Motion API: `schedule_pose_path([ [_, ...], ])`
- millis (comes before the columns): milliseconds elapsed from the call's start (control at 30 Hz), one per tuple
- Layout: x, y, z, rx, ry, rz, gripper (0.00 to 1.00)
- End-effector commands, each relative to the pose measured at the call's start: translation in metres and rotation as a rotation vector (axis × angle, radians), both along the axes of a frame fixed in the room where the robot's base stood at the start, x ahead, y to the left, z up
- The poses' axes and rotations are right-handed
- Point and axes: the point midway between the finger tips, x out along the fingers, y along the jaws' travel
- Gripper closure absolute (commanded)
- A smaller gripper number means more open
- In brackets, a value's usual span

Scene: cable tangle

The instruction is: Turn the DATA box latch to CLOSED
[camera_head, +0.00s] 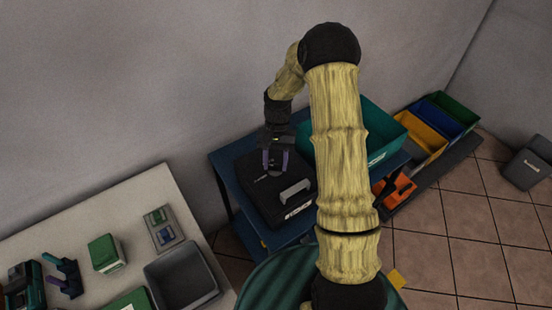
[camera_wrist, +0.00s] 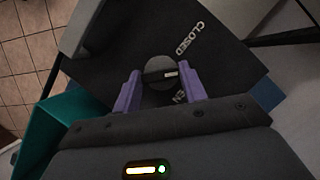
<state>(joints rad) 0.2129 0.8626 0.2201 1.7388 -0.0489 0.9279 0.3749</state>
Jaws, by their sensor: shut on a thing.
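The black DATA box (camera_head: 257,205) sits on a blue cart, with a grey handle (camera_head: 295,191) on its top near the front. In the wrist view its dark top (camera_wrist: 115,40) carries the word CLOSED and a partly covered word ending in EN. My gripper (camera_head: 275,165) is over the box's top. In the wrist view my gripper's purple fingers (camera_wrist: 161,90) stand on both sides of the latch (camera_wrist: 155,73), a round knob with a small pale mark, and are shut on it. The pale mark points right, between the two words.
A teal bin (camera_head: 375,130) stands behind my arm on the cart (camera_head: 222,170). Yellow, blue and green bins (camera_head: 425,135) and an orange item (camera_head: 395,188) are at right. A pale table (camera_head: 130,205) with a grey tray (camera_head: 182,278) and small parts is at left.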

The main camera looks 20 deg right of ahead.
Motion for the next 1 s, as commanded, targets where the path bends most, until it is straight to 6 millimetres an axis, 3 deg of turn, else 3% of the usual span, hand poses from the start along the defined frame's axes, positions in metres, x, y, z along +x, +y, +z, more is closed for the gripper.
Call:
schedule_pose_path([
  [600,0.0013,0.0031,0.0009,-0.002,-0.003,0.55,0.81],
  [1000,0.0015,0.0036,0.0006,-0.002,-0.004,0.698,0.81],
])
